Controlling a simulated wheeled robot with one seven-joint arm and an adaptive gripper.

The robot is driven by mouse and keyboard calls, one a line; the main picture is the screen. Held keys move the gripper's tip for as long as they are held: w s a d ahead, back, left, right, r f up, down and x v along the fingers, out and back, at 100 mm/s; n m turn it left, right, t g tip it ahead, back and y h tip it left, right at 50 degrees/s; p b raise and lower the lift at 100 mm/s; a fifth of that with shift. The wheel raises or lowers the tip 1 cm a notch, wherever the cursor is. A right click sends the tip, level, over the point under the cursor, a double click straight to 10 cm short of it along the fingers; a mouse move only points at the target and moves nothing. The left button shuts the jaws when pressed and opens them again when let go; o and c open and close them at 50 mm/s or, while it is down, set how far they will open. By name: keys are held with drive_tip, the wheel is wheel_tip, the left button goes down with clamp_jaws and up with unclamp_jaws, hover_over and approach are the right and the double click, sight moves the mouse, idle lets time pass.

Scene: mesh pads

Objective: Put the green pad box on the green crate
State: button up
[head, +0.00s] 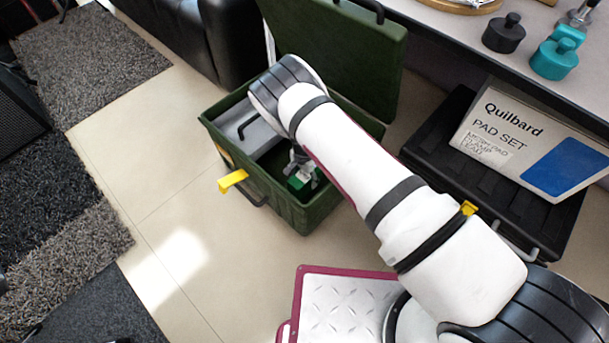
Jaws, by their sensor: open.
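The green crate (280,207) stands open on the floor, its lid (345,55) raised at the back. A small green and white box (299,180), which looks like the green pad box, shows inside the crate's outline, near its front right. I cannot tell whether it rests on the crate floor. My gripper (306,172) points down at the box and is open. My arm hides much of the gripper and the crate's right part. I cannot tell whether the fingers touch the box.
A grey tray (250,136) fills the crate's left part. A yellow latch (232,181) sticks out in front. A black case (440,137) with a Quilbard sign (530,140) stands right, below a table (440,22) holding weights (504,35).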

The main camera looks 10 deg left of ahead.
wheel_tip(320, 180, up, 12)
drive_tip(key=p, duration=0.4)
drive_tip(key=shift+r, duration=0.1)
drive_tip(key=s+d+r+n+y, duration=0.1)
drive_tip(key=d+r, duration=0.1)
drive_tip(key=r, duration=1.4)
drive_tip(key=s+d+r+n+y, duration=0.1)
drive_tip(key=d+r+y, duration=0.1)
drive_tip(key=r, duration=1.4)
drive_tip(key=s+d+r+n, duration=0.1)
drive_tip(key=s+d+r, duration=0.4)
drive_tip(key=r, duration=0.5)
drive_tip(key=s+d+r+n, duration=0.1)
drive_tip(key=s+d+r, duration=0.35)
drive_tip(key=s, duration=0.25)
drive_tip(key=s+d+r+n, duration=0.2)
drive_tip(key=s+d+r, duration=0.1)
drive_tip(key=s+r, duration=0.35)
drive_tip(key=s+d+h, duration=0.1)
drive_tip(key=s+d, duration=0.1)
drive_tip(key=s, duration=0.3)
drive_tip(key=s+d+n+h, duration=0.1)
drive_tip(key=s+d, duration=0.2)
drive_tip(key=s, duration=0.3)
drive_tip(key=s+d+h, duration=0.1)
drive_tip(key=s+d, duration=0.2)
drive_tip(key=s, duration=0.3)
drive_tip(key=shift+s+f, duration=0.2)
drive_tip(key=shift+f, duration=0.05)
